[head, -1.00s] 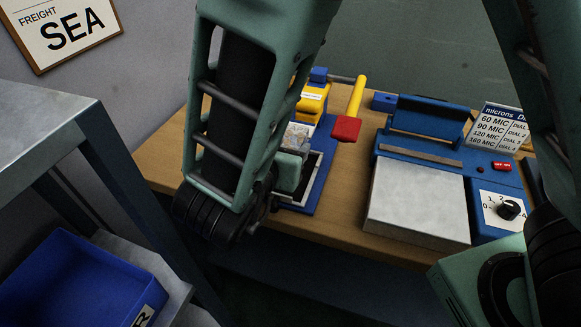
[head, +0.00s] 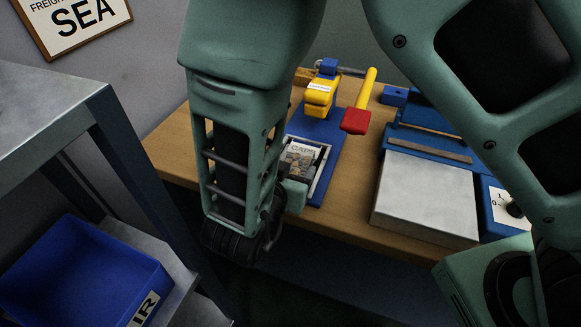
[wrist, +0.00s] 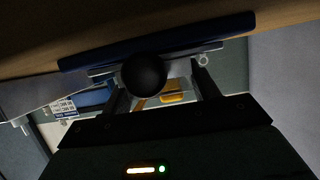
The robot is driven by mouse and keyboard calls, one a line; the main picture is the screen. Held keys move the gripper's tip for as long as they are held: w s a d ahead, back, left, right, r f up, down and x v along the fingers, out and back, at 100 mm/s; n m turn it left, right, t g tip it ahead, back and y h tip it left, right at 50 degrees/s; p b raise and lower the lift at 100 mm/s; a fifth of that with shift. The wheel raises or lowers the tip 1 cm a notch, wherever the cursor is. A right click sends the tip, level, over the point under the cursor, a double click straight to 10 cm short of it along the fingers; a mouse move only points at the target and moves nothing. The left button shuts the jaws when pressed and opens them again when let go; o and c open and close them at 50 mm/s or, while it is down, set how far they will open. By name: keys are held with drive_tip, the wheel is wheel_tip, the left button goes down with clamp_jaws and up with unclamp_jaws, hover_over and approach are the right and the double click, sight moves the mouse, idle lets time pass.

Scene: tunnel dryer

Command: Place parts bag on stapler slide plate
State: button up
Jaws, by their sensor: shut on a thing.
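The parts bag (head: 300,158), whitish with a printed picture and lettering, shows beside my forearm in the head view. My gripper (head: 297,180) is shut on its near end; my arm hides most of the jaws. The bag lies over the slide plate (head: 321,172), a light-framed tray on the blue stapler base (head: 325,132). Whether the bag touches the plate I cannot tell. The yellow stapler head (head: 320,96) stands behind the bag. In the wrist view, a black ball knob (wrist: 144,74) sits close to the camera and hides part of the space between the fingers.
A red-ended yellow lever (head: 358,115) rises right of the base. The blue sealer with its pale metal plate (head: 425,195) stands further right on the wooden bench (head: 355,215). At left are a metal rack (head: 55,105) and a blue bin (head: 85,275).

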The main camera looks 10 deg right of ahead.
drive_tip(key=o, duration=1.1)
drive_tip(key=shift+r, duration=0.15)
drive_tip(key=v, duration=1.2)
drive_tip(key=shift+b, duration=0.3)
